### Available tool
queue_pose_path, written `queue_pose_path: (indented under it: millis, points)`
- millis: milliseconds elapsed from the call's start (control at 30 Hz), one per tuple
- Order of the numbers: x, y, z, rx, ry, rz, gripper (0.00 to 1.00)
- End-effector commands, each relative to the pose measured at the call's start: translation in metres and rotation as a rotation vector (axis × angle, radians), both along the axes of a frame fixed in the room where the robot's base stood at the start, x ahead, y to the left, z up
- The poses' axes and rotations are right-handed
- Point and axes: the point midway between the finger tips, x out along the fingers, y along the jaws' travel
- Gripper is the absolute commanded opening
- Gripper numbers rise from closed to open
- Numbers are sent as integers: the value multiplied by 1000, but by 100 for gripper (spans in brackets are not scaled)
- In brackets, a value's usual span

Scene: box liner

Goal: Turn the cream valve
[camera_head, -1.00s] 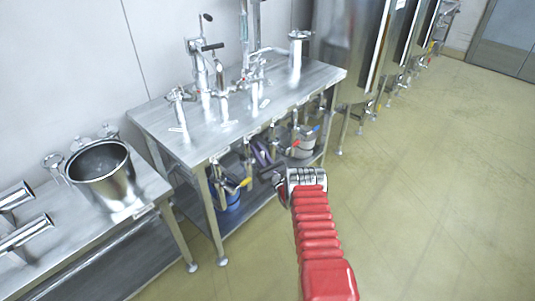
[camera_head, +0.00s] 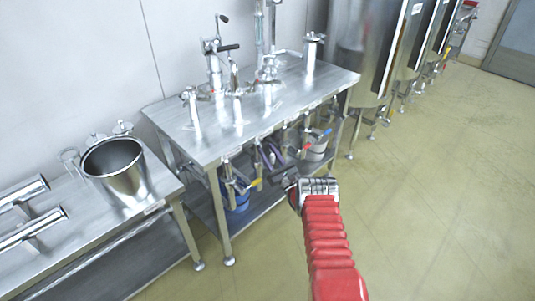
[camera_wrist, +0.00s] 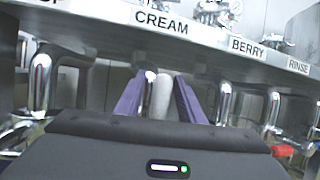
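The CREAM label (camera_wrist: 162,22) is on the table's edge in the wrist view. Below it hangs a shiny metal pipe (camera_wrist: 150,78). A pale grey cylinder (camera_wrist: 163,98) stands beside that pipe. My gripper (camera_wrist: 157,95) has two purple fingers spread apart, one on each side of these parts. I cannot tell whether the fingers touch anything. The cream valve's handle cannot be made out. In the head view my gripper (camera_head: 268,154) reaches under the front edge of the metal table, among the hanging valves.
A yellow handle (camera_head: 255,183), a red handle (camera_head: 308,146) and a blue handle (camera_head: 326,133) show under the steel table (camera_head: 300,90). A side bench with a steel pot (camera_head: 118,172) is at left. The floor at right is clear.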

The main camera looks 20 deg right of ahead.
Motion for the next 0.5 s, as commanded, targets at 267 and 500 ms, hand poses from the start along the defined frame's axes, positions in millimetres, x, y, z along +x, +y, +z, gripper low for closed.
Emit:
queue_pose_path:
  millis: [267, 500]
  points:
    - [-1, 1, 1, 1, -2, 2, 36]
    - [-16, -4, -7, 1, 0, 1, 36]
